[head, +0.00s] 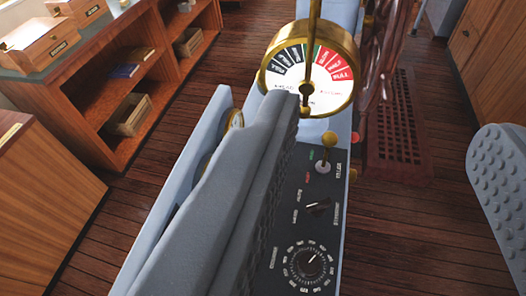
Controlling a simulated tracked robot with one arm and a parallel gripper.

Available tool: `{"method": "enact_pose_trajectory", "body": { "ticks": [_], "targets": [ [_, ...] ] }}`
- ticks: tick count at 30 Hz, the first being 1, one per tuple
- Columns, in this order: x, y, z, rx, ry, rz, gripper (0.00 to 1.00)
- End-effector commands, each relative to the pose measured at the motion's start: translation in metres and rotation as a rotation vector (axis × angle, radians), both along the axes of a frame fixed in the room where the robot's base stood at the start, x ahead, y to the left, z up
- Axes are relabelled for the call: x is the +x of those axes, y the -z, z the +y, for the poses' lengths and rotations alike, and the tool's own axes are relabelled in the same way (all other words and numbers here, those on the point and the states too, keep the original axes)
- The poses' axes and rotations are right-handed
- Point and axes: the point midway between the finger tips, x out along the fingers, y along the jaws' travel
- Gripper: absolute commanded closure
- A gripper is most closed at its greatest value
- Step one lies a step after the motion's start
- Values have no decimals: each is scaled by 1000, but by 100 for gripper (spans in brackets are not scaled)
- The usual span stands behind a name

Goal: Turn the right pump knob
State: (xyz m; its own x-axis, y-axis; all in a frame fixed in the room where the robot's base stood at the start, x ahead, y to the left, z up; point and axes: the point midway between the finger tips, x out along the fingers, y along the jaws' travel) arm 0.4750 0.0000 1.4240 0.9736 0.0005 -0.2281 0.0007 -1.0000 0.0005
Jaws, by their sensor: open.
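A black control panel (325,180) lies on a pale blue console, partly hidden by my gripper's left finger. It carries a small dark knob with a pale pointer (320,208) and, nearer, a round black dial knob (308,263) ringed by white marks. Their labels are too small to read surely, so I cannot tell which, if either, is the right pump knob. My gripper (388,120) is open and empty. Its left finger overlaps the console; its right finger shows at the right edge, over the floor. Neither finger is seen holding a knob.
A brass-ball lever (329,141) rises from the panel's far end. Beyond it stands a brass engine telegraph (325,90), with a dark red ship's wheel (388,60) to its right. Wooden shelves (130,85) stand at left. Plank floor (410,225) is open right of the console.

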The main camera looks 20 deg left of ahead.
Motion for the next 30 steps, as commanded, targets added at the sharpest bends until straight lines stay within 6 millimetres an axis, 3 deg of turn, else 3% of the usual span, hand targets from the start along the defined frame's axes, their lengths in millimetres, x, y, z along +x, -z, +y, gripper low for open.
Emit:
{"method": "enact_pose_trajectory", "body": {
  "ticks": [1, 3, 5, 7, 11, 15, 21, 30],
  "targets": [
    [3, 1, 1, -1, -3, 4, 33],
    [11, 6, 3, -5, -15, 18, 22],
    [24, 14, 6, -10, -34, 39, 22],
    [45, 28, 1, -16, -66, 74, 22],
    [91, 66, 13, -38, -139, 152, 22],
    [136, 115, 30, -61, -221, 235, 22],
    [187, 194, 55, -90, -331, 348, 22],
    [230, 314, 86, -127, -461, 489, 22]
  ]
}}
